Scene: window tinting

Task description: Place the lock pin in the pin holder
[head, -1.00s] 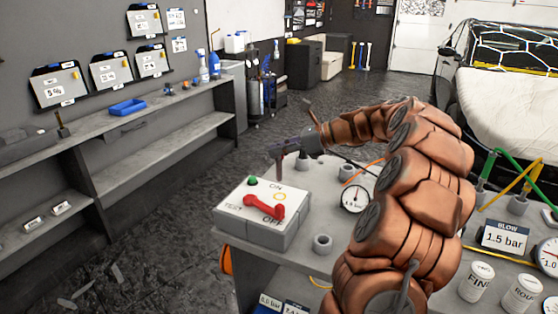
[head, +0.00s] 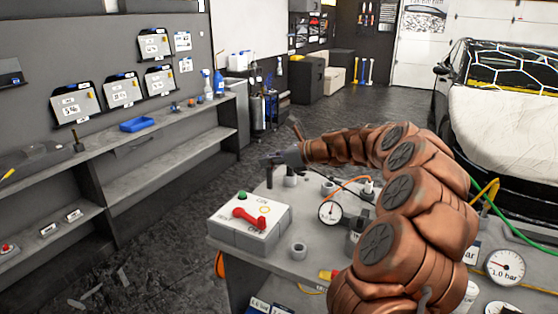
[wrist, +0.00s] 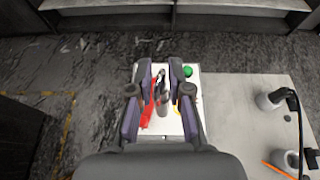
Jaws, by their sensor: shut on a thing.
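My gripper (head: 270,160) is over the back of the switch box (head: 248,222), at the bench's left end. In the wrist view my gripper (wrist: 160,68) points down over the white box top, with a slim grey lock pin (wrist: 162,88) between its fingers. The pin hides part of the box top, and in the head view I cannot make it out clearly. Grey ring-shaped sockets stand on the bench, one in front of the box (head: 299,250) and others behind it (head: 328,188). I cannot tell which is the pin holder.
The box carries a red lever (head: 248,218) and a green button (head: 242,195). A round gauge (head: 330,212) and an orange hose (head: 345,182) are right of it. My arm hides much of the bench. Floor is open between bench and wall shelf (head: 170,165).

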